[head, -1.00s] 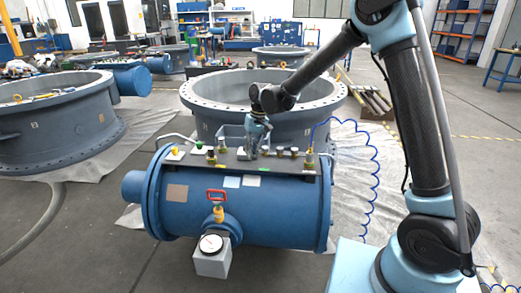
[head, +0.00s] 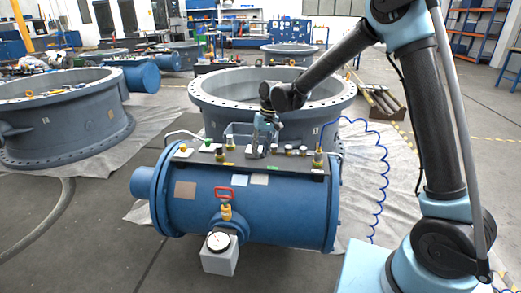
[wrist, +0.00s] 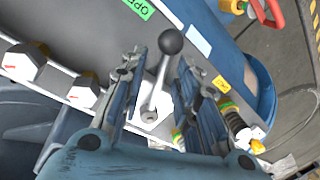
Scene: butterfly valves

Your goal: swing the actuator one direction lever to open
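The actuator is a blue horizontal cylinder (head: 285,215) with a grey plate of fittings along its top, in front of a big flanged valve ring. My gripper (head: 264,150) is over this plate, right of its middle. In the wrist view the direction lever (wrist: 170,42) is a silver bar with a black ball knob. It stands between the two fingers of my gripper (wrist: 163,85), which are apart, with a visible gap on each side of the lever. A green label (wrist: 140,8) reading OPEN lies beyond the left finger. A yellow label (wrist: 221,84) lies beyond the right finger.
White-capped fittings (wrist: 25,60) stand left of the fingers, and a brass fitting (wrist: 235,122) stands close on the right. A red handle (head: 224,194) and a gauge (head: 218,242) are on the cylinder's front. A blue coiled hose (head: 380,180) hangs at the right.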

